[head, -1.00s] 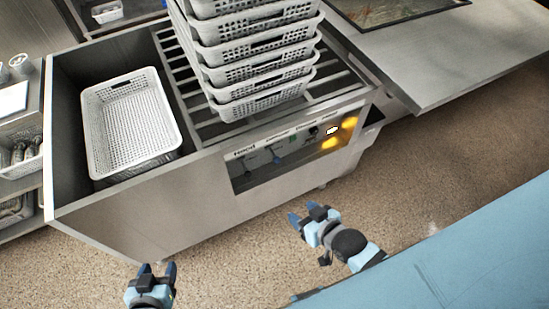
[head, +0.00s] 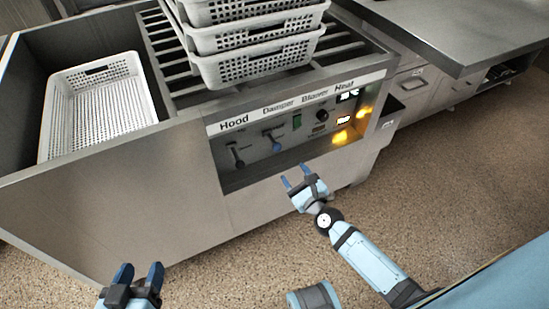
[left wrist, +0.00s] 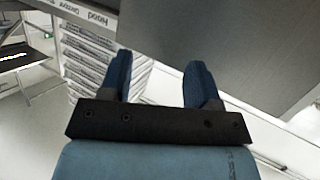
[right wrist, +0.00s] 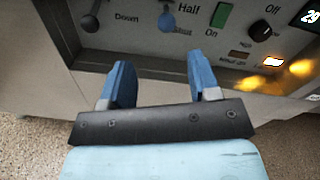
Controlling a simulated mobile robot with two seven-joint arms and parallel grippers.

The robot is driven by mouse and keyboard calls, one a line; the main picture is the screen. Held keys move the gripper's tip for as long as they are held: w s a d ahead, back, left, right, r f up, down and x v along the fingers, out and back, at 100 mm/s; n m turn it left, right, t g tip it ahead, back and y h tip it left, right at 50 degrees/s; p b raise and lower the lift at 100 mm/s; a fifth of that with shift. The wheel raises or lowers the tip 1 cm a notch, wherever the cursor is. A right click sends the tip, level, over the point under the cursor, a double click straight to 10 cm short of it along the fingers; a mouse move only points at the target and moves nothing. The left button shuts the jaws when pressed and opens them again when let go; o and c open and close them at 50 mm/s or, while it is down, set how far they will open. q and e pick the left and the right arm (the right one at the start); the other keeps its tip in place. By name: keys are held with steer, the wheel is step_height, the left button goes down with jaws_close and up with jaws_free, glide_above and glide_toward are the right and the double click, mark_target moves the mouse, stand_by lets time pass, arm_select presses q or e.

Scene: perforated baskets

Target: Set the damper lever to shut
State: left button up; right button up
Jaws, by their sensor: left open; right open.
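The damper lever (head: 274,142) has a blue knob and sits under the "Damper" label on the recessed control panel. It also shows in the right wrist view (right wrist: 167,20), its knob low beside a partly readable label. My right gripper (head: 295,180) is open and empty, just in front of and below the panel, apart from the lever. In the right wrist view its fingers (right wrist: 158,82) point toward the panel, below the lever. My left gripper (head: 138,275) is open and empty, low at the left in front of the cabinet. The left wrist view also shows its fingers (left wrist: 157,80).
Left of the damper lever is the dark hood lever (head: 236,155). Right of it are a green blower switch (head: 297,121) and a heat knob (head: 322,116). Stacked white baskets (head: 260,62) stand on the slats above. A single basket (head: 100,110) sits in the left bay.

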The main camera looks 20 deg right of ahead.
mark_target(274, 142)
steer(key=w, duration=0.4)
steer(key=w+m+b, duration=0.1)
steer(key=w, duration=0.4)
steer(key=w+f+m, duration=0.1)
steer(key=w, duration=0.3)
steer(key=shift+w+a+h+b, duration=0.15)
steer(key=shift+w+h+b, duration=0.1)
steer(key=shift+h+b, duration=0.05)
steer(key=shift+w, duration=0.5)
arm_select(q)
steer(key=shift+w+d+r+t+h, duration=0.15)
steer(key=shift+d+r+t+h, duration=0.2)
steer(key=shift+r, duration=0.2)
steer(key=shift+w+d+r+t+h, duration=0.15)
steer(key=shift+d+r+t+h, duration=0.15)
steer(key=shift+r, duration=0.2)
steer(key=shift+y, duration=0.25)
arm_select(e)
jaws_close()
arm_select(q)
steer(key=shift+w+f, duration=0.1)
steer(key=shift+f, duration=0.1)
